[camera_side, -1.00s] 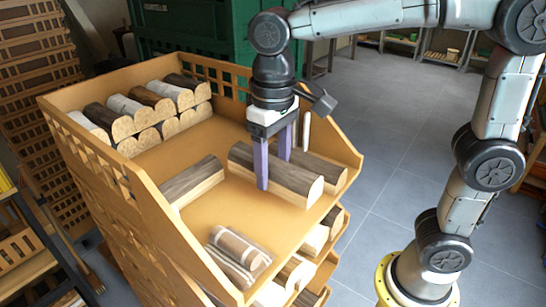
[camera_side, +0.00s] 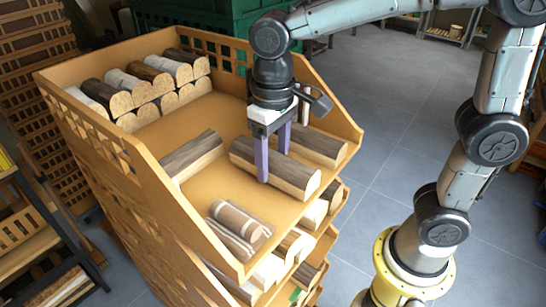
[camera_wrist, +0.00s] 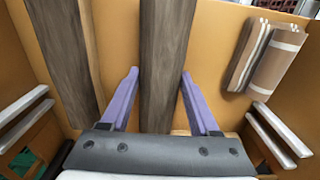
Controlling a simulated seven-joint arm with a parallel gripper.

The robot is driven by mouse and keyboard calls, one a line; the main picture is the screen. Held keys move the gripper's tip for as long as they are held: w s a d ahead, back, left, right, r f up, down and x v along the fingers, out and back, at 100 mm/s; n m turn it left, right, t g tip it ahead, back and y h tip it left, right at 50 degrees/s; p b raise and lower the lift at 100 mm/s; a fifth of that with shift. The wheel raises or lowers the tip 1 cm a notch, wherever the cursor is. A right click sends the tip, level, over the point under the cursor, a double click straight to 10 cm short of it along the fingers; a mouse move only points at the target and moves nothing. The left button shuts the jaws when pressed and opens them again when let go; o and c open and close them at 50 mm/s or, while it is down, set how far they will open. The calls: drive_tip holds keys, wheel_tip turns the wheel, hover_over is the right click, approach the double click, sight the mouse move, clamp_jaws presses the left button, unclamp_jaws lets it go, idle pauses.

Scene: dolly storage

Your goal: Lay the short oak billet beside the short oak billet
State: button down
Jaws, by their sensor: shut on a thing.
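My gripper (camera_side: 272,165), with two purple fingers, is shut on a billet with grey-brown bark and a pale cut face (camera_side: 292,178), taken to be a short oak billet. It is level, in or just above the top tray; I cannot tell if it touches the floor. In the wrist view the fingers (camera_wrist: 160,72) straddle the held billet (camera_wrist: 165,45). A similar billet (camera_side: 325,149) lies roughly parallel, apart from it, near the tray's right side; it also shows in the wrist view (camera_wrist: 62,50). Another dark-barked billet (camera_side: 192,158) lies to the left.
The wooden tray (camera_side: 205,115) has slatted walls. A banded bundle of pieces (camera_side: 238,228) lies near its front; it shows at right in the wrist view (camera_wrist: 265,55). A stack of mixed logs (camera_side: 150,85) fills the back left. Bare floor lies between stack and billets.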

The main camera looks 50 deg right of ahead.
drive_tip(key=shift+f, duration=0.4)
drive_tip(key=shift+c, duration=0.2)
unclamp_jaws()
drive_tip(key=shift+f, duration=0.1)
drive_tip(key=shift+r, duration=1.55)
wheel_tip(320, 180, up, 14)
